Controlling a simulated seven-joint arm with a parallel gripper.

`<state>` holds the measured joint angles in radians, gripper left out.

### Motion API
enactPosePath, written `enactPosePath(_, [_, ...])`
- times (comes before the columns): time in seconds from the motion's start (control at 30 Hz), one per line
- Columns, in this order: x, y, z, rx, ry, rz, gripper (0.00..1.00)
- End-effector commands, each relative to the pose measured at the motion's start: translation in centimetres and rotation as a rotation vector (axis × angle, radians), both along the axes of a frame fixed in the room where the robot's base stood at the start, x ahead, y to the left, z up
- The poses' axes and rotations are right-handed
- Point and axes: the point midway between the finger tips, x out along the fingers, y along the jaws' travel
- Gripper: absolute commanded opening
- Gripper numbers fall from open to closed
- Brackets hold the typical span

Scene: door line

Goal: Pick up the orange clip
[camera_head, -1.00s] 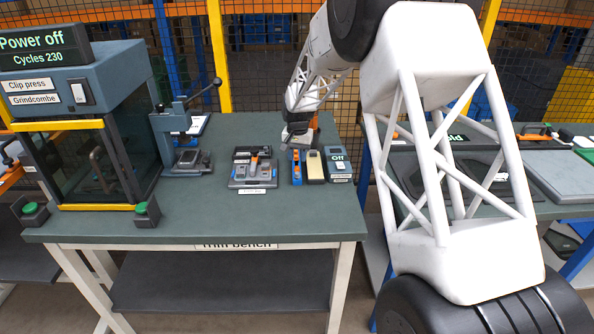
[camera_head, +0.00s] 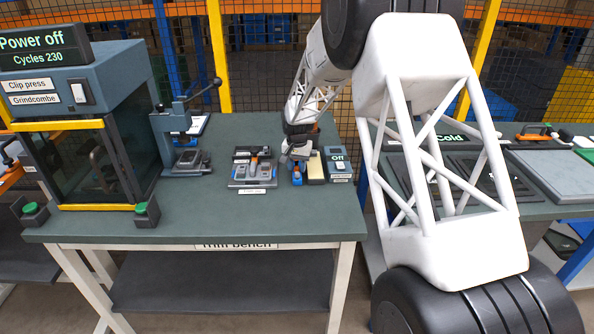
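A small orange piece (camera_head: 254,162), which may be the orange clip, lies in a dark and grey tray (camera_head: 240,184) on the trim bench. It is too small to make out its shape. My gripper (camera_head: 297,164) is low over the bench, to the right of that tray. It is at a narrow blue tool (camera_head: 297,179) with an orange part and hides much of it. I cannot tell whether the fingers touch the tool or how far they are apart.
Beside my gripper are a cream block (camera_head: 316,175) and a grey box marked Off (camera_head: 339,163). A lever press (camera_head: 186,150) and the clip press (camera_head: 85,130), showing Power off, stand left. The bench (camera_head: 230,217) is clear in front.

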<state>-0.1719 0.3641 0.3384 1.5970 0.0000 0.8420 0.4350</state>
Motion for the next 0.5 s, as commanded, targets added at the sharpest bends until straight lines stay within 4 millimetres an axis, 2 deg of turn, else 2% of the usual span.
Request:
enactPosePath(0.03, [0.0, 0.0, 0.01, 0.0, 0.0, 0.0, 0.36])
enactPosePath(0.27, [0.0, 0.0, 0.01, 0.0, 0.0, 0.0, 0.01])
enactPosePath(0.5, [0.0, 0.0, 0.01, 0.0, 0.0, 0.0, 0.0])
